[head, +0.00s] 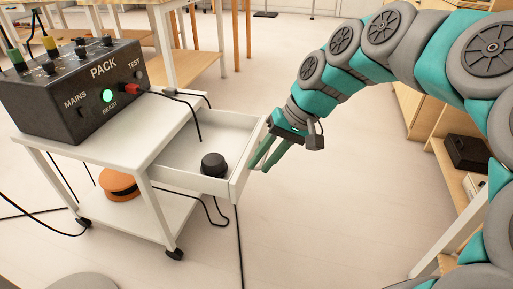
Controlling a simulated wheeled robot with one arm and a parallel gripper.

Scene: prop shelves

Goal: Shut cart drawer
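The white cart (105,147) stands at the left on casters. Its white drawer (177,178) is pulled out to the right, with its front panel (247,160) at the right end. A black round knob-like item (213,164) sits inside the drawer. My gripper (262,166) is just outside the front panel, pointing down and left. Its green fingers appear slightly apart with nothing between them. I cannot tell whether they touch the panel.
A black box marked PACK (75,85) with cables sits on the cart top. An orange reel (119,186) is on the lower shelf. A black cable (240,245) hangs below the drawer. Wooden shelves (440,115) stand at the right. The floor (325,215) between is clear.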

